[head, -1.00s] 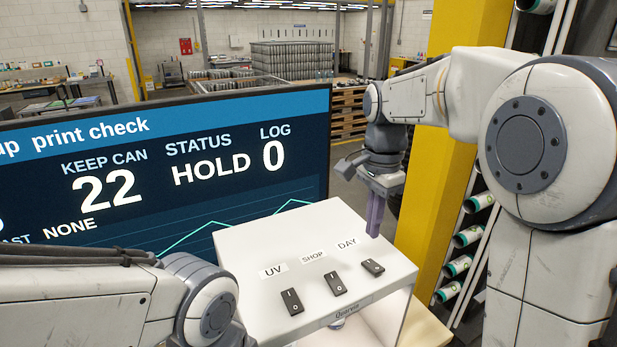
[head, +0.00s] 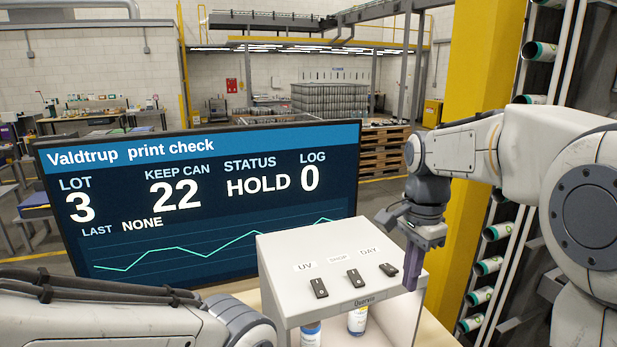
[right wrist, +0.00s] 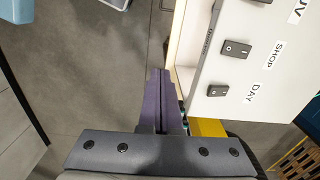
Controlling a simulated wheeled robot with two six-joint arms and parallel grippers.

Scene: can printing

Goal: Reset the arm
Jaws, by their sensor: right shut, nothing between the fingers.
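My right gripper (head: 411,276) is shut and empty, pointing down just beside the right front corner of the white switch box (head: 300,250). In the right wrist view its closed purple fingers (right wrist: 160,100) sit beside the box's edge, over the floor. The box top carries three black rocker switches, labelled UV (head: 319,287), SHOP (head: 355,277) and DAY (head: 389,269). My left arm (head: 120,315) crosses the lower left of the head view; its gripper is out of frame.
A screen (head: 215,210) behind the box reads LOT 3, KEEP CAN 22, STATUS HOLD, LOG 0, LAST NONE. Two cans (head: 357,320) stand inside the box's open front. A yellow post (head: 475,150) and a can rack (head: 490,265) stand at the right.

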